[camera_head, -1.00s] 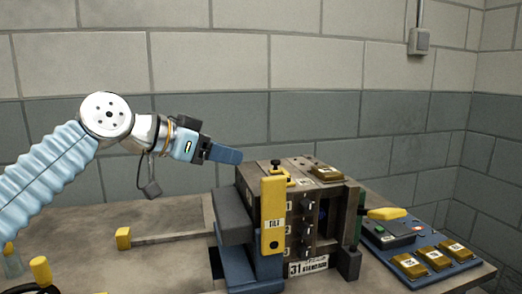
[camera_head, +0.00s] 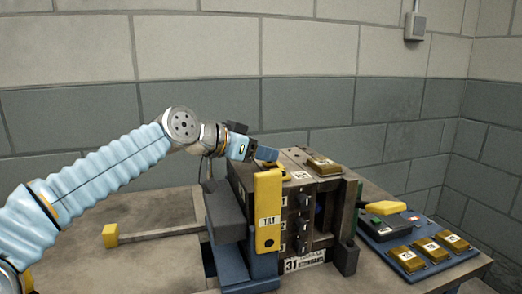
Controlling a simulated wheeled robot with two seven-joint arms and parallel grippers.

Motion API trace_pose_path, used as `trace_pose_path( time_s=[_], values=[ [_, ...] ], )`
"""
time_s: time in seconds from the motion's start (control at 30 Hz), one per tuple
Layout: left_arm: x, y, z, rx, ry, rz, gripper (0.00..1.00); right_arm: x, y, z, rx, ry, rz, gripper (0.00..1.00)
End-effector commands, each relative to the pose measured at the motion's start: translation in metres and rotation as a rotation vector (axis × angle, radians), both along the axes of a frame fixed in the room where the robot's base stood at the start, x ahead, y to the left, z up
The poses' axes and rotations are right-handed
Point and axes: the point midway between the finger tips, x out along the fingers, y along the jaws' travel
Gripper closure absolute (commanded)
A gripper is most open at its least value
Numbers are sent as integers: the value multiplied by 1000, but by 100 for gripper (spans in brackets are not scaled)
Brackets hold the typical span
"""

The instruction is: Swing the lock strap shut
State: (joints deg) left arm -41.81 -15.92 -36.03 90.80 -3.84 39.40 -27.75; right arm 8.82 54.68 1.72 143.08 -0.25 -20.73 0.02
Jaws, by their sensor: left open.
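The yellow strap (camera_head: 268,205), marked TILT, stands upright along the left front corner of the mould block (camera_head: 325,190). A dark round spot shows near the strap's lower end. My left gripper (camera_head: 266,154) is open, with its blue fingers just above and behind the strap's top end, over the block's left top edge. It covers part of the block's top there, and I cannot tell whether it touches anything. My right gripper is out of view.
A grey block (camera_head: 225,210) and blue base stand left of the mould. A blue tray (camera_head: 440,262) with several brass blocks and a yellow-handled device (camera_head: 382,207) lie at right. A yellow-ended bar (camera_head: 110,235) lies on the bench at left. The wall is behind.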

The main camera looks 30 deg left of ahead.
Motion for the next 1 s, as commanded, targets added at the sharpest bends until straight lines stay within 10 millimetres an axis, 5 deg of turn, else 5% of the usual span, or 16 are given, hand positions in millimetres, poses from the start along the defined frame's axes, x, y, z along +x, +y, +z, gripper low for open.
trace_pose_path(
  time_s=[0.37,0.67,1.0],
  values=[
    [5,-2,-3,0,0,1,53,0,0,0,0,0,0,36],
    [5,-2,-2,0,0,1,99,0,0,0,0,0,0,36],
    [7,-6,-3,3,0,7,100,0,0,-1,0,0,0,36]
  ],
)
